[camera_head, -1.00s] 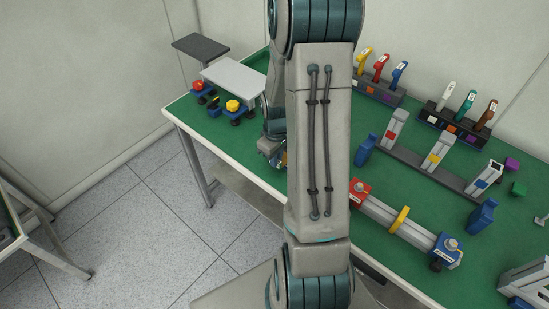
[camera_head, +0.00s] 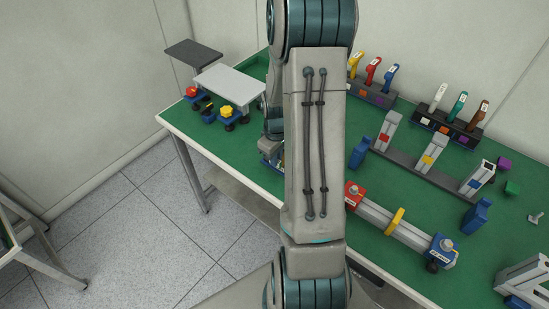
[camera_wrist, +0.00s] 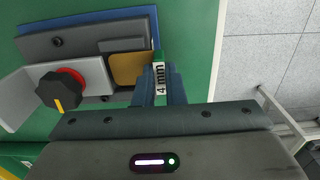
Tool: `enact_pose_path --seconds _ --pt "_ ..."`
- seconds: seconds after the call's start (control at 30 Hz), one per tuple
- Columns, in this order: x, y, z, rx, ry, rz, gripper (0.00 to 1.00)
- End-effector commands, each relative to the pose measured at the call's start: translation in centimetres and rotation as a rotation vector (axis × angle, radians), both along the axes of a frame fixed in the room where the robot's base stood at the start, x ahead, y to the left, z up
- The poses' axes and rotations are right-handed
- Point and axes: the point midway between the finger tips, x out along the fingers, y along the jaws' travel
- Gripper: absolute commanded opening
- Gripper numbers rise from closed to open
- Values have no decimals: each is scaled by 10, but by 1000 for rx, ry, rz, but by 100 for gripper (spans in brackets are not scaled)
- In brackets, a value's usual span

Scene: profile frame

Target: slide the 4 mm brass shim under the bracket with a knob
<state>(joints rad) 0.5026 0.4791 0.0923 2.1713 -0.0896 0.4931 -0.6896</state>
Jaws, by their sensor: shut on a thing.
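In the wrist view the brass shim (camera_wrist: 128,68) is a flat gold plate with a white "4 mm" tab (camera_wrist: 160,78) at its right end. My gripper (camera_wrist: 160,92) is shut on this tab end. The bracket (camera_wrist: 99,78) is light grey, with a black knob (camera_wrist: 60,88) that has a yellow pointer and a red collar. The shim's left end meets the bracket's right edge; I cannot tell whether any of it lies underneath. In the head view my arm hides the shim, the bracket and most of my gripper.
A dark grey bar (camera_wrist: 85,38) with blue behind it lies along the shim's far side. The table edge (camera_wrist: 217,45) is to the right. In the head view, a grey plate stand (camera_head: 230,84) is at left, and a rail with red and blue end blocks (camera_head: 385,224) at right.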

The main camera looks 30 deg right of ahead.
Motion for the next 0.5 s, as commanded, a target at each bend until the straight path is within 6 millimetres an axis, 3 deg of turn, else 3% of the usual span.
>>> enact_pose_path --seconds 0.5 --pt "5 -12 0 1 1 0 0"
